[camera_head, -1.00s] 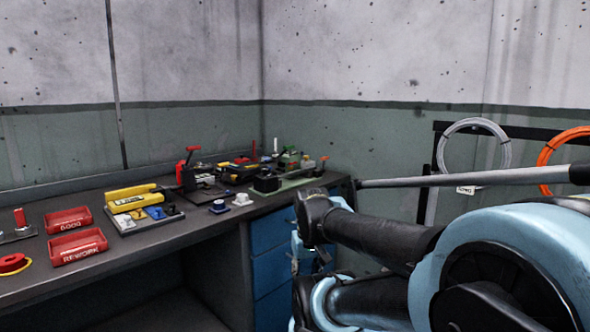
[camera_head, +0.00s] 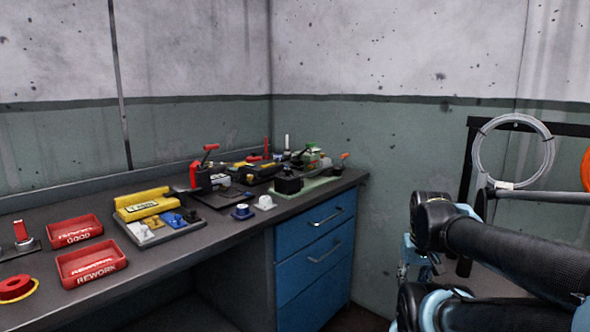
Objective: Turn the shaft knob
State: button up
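The ring inverter fixtures stand at the back right end of the workbench (camera_head: 225,232). A dark block with a small black top (camera_head: 288,182) sits on a pale green plate (camera_head: 322,183) there. A red-handled device (camera_head: 203,172) stands to its left. I cannot tell at this size which part is the shaft knob. My arm is at the right, apart from the bench. What looks like my gripper (camera_head: 425,266) hangs beyond the arm links, partly hidden; its fingers cannot be made out.
Red trays marked GOOD (camera_head: 58,246) and REWORK (camera_head: 68,282) lie at the left. Blue drawers (camera_head: 315,255) are below. A rack with a grey cable coil (camera_head: 483,150) is at the right.

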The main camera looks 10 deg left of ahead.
aim_at(286, 171)
jog(key=u, duration=0.05)
jog(key=k, duration=0.75)
jog(key=u, duration=0.75)
jog(key=i, duration=1)
jog(key=z, duration=0.05)
